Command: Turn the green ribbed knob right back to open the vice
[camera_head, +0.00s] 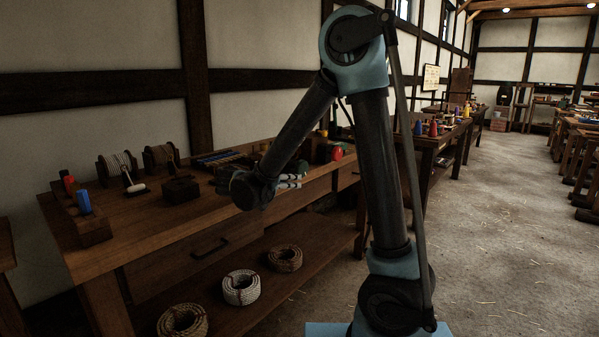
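My arm reaches down over the front edge of the wooden workbench (140,222). Its wrist hides part of the bench top. My gripper (288,181) seems to be the small pale-and-dark part just right of the wrist, near the bench's front edge. Its fingers are too small and dark to read, and I cannot tell whether it touches anything. I cannot make out the green ribbed knob or the vice for certain; they may be hidden behind my arm.
On the bench's left stand a block with blue and red pegs (84,202), rope spools (117,166) and a dark block (180,189). Rope coils (241,287) lie on the lower shelf. More benches line the right side. The floor (510,240) between is clear.

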